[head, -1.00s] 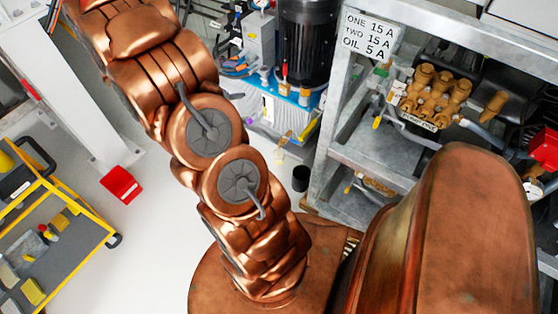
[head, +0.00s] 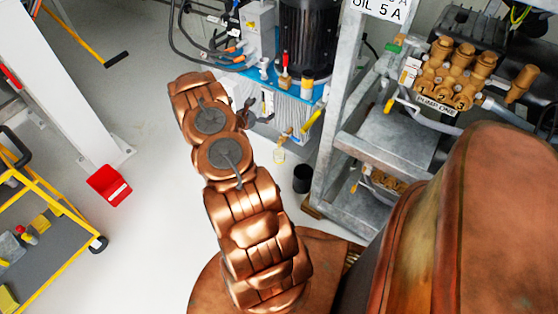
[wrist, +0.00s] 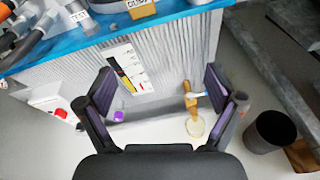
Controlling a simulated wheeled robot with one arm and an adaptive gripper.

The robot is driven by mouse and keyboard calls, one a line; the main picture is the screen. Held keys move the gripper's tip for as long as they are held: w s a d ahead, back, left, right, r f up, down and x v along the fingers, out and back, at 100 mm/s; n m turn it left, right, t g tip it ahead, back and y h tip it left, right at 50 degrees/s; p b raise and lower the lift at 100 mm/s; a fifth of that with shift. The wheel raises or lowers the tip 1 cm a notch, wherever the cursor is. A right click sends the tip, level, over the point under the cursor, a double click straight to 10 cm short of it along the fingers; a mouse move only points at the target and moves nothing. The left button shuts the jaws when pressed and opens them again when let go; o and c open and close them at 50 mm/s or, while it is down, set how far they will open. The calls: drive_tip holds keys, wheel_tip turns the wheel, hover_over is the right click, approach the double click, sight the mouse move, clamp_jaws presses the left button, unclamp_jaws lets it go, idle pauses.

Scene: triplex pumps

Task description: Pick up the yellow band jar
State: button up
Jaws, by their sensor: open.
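A clear cup (wrist: 195,126) sits on the floor under a brass tap (wrist: 191,98). A black bin (wrist: 271,130) and grey metal frame (head: 342,130) stand to the right.

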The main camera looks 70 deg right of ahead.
sight(277, 159)
drive_tip(key=s+f+n+t+b, duration=0.1)
drive_tip(key=f+n+b, duration=0.1)
drive_tip(key=f, duration=0.8)
drive_tip(key=s+a+f+n+t+b, duration=0.1)
drive_tip(key=s+f+b, duration=0.1)
drive_tip(key=f, duration=0.9)
drive_tip(key=s+f+n+t+y+b, duration=0.1)
drive_tip(key=f+n+t+b, duration=0.1)
drive_tip(key=f, duration=0.9)
drive_tip(key=shift+s+a+n+b, duration=0.3)
drive_tip(key=shift+s+a+b, duration=0.1)
drive_tip(key=shift+b, duration=0.15)
drive_tip(key=shift+d+f, duration=0.15)
drive_tip(key=shift+f, duration=0.1)
drive_tip(key=shift+d+f+b, duration=0.35)
drive_tip(key=shift+d, duration=0.3)
drive_tip(key=shift+s+b+x, duration=0.15)
drive_tip(key=shift+b+x, duration=0.6)
drive_tip(key=shift+x, duration=0.6)
drive_tip(key=shift+s+b+x, duration=0.1)
drive_tip(key=shift+b+x, duration=0.6)
drive_tip(key=shift+x, duration=0.6)
drive_tip(key=shift+d+f, duration=0.1)
drive_tip(key=shift+d, duration=0.25)
drive_tip(key=c, duration=1.5)
